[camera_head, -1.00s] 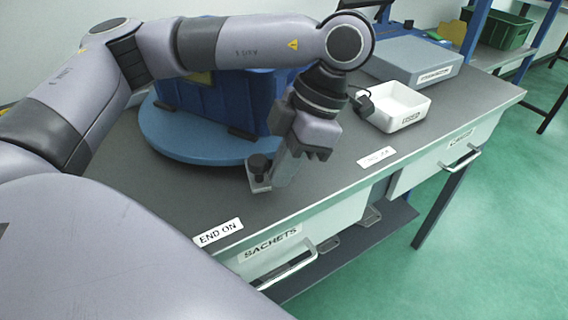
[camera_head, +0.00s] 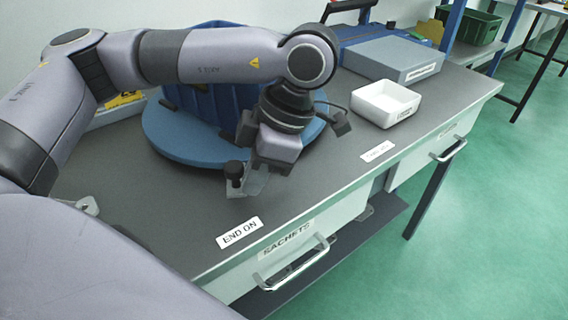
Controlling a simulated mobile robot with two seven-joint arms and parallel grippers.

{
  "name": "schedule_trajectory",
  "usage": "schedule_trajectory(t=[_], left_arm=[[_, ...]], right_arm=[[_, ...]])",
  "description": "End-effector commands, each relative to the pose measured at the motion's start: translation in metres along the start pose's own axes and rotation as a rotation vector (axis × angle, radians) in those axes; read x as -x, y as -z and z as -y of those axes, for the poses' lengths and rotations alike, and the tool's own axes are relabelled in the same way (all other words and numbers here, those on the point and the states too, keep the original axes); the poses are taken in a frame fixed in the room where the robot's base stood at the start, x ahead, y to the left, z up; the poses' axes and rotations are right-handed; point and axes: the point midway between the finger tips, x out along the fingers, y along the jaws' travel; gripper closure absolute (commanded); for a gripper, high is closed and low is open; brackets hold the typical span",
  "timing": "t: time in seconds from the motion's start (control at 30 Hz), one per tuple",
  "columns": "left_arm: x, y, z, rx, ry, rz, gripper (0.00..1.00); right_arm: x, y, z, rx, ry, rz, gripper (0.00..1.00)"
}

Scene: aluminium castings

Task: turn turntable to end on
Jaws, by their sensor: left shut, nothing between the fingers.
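The turntable (camera_head: 180,146) is a round blue disc on the grey bench, with a blue bin (camera_head: 213,98) standing on it. A metal tab with a black knob (camera_head: 235,170) shows at its near edge, a little behind the white "END ON" label (camera_head: 239,232). My left gripper (camera_head: 272,180) is shut and empty, low over the near rim, just right of the knob. I cannot tell whether it touches the tab. My left arm hides much of the bin and disc. My right gripper is not in view.
A second bench label (camera_head: 377,151) is too small to read. A white tray (camera_head: 386,103) and a grey box (camera_head: 392,58) stand at the right. The "SACHETS" drawer handle (camera_head: 291,264) juts out in front.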

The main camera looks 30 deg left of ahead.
Motion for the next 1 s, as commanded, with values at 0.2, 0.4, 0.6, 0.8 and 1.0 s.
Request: schedule_trajectory(t=[0.2,0.4,0.6,0.8,1.0], left_arm=[[-0.007,0.019,0.001,-0.094,-0.039,0.0,1.0],[-0.015,0.038,0.0,-0.168,-0.069,0.0,1.0],[-0.02,0.051,-0.001,-0.219,-0.089,0.0,1.0],[-0.023,0.058,-0.002,-0.247,-0.1,0.0,1.0],[-0.024,0.06,-0.002,-0.257,-0.104,0.0,1.0]], right_arm=[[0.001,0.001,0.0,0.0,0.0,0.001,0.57],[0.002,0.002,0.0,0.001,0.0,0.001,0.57],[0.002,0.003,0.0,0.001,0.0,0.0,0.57],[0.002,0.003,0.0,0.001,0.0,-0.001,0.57],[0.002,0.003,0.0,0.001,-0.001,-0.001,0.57]])
